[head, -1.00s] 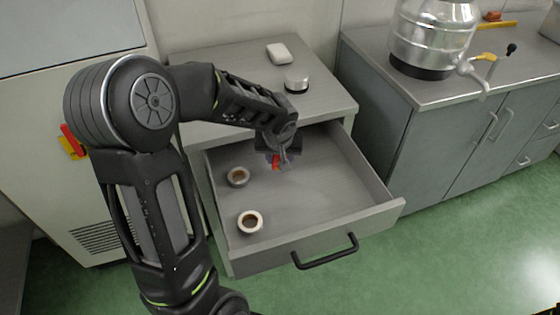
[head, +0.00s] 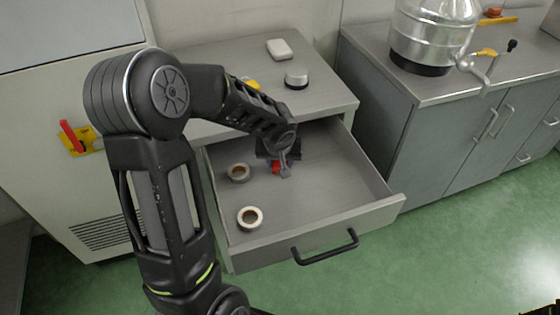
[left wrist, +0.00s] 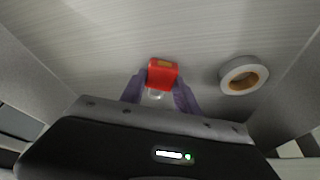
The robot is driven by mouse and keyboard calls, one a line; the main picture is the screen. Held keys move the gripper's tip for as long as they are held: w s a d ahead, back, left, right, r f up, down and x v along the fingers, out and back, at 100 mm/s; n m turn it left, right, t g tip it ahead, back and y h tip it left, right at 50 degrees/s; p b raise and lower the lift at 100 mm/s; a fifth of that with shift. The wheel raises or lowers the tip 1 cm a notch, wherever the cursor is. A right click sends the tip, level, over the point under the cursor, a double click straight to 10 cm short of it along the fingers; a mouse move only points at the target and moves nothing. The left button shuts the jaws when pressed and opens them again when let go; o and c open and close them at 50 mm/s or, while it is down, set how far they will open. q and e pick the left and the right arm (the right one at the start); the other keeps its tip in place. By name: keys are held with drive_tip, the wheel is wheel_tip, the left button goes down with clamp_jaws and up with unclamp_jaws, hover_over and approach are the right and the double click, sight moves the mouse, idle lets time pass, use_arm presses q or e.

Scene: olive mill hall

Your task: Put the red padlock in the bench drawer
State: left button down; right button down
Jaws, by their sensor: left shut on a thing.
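The red padlock (head: 275,167) is between the fingers of my left gripper (head: 281,172), low inside the open bench drawer (head: 330,188). In the left wrist view the padlock (left wrist: 162,73) sits between the two fingertips (left wrist: 160,90), its body towards the drawer floor and its pale shackle towards the gripper. I cannot tell whether the padlock touches the drawer floor. My gripper hides part of the padlock in the head view. My right gripper is not in view.
Two tape rolls lie in the drawer's left part, one near the back (head: 238,173) and one near the front (head: 250,217). A white block (head: 279,49) and a round silver-and-black item (head: 296,78) are on the bench top (head: 200,60). The drawer's right part is clear.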

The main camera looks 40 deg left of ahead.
use_arm(q)
drive_tip(key=c, duration=0.9)
unclamp_jaws()
drive_tip(key=shift+f, duration=0.1)
drive_tip(key=shift+r+p, duration=0.3)
drive_tip(key=shift+p, duration=0.1)
drive_tip(key=v, duration=1.1)
drive_tip(key=shift+s+r, duration=0.15)
drive_tip(key=shift+r, duration=0.2)
